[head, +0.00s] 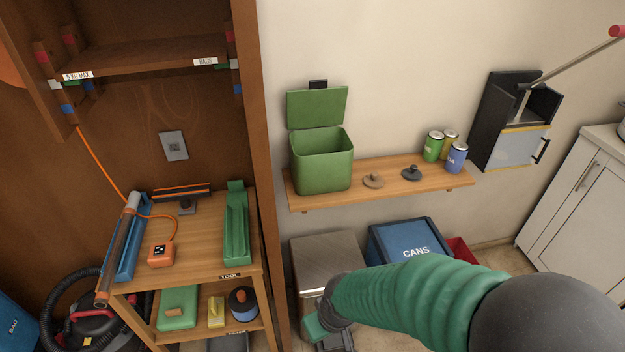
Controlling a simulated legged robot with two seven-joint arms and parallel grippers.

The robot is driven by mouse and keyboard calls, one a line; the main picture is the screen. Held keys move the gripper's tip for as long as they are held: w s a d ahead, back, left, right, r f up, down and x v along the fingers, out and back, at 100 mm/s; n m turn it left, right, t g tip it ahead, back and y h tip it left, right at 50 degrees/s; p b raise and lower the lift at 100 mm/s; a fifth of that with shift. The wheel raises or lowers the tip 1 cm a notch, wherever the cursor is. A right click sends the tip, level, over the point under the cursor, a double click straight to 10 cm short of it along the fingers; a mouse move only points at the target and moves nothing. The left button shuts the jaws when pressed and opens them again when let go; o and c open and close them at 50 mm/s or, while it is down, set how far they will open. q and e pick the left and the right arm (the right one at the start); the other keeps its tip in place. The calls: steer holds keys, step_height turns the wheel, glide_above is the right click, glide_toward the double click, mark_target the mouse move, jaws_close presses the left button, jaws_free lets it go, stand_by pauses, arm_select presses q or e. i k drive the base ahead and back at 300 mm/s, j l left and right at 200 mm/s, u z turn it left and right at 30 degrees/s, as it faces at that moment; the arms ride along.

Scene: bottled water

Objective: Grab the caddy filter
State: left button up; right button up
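A green caddy (322,165) stands on the wooden wall shelf, its lid (317,108) raised against the wall. A small black piece (318,84) sits at the lid's top edge; I cannot tell whether it is the caddy filter. No other part is clearly a filter, and the caddy's floor is hidden. My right arm comes in from the right in a green ribbed sleeve. My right gripper (328,338) is low at the bottom edge, below and apart from the caddy, partly cut off; its opening is unclear. My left gripper is not in view.
Below are a metal-topped bin (325,262) and a blue cans bin (410,240). A wooden cabinet post (262,150) stands left of the caddy. A crusher (515,125) hangs at right.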

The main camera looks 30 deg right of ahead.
mark_target(373, 181)
steer(key=l+u, duration=0.8)
steer(key=k+l+u, duration=0.1)
steer(key=l+u, duration=0.25)
steer(key=l, duration=0.2)
steer(key=k+l+u, duration=0.1)
steer(key=l+u, duration=0.3)
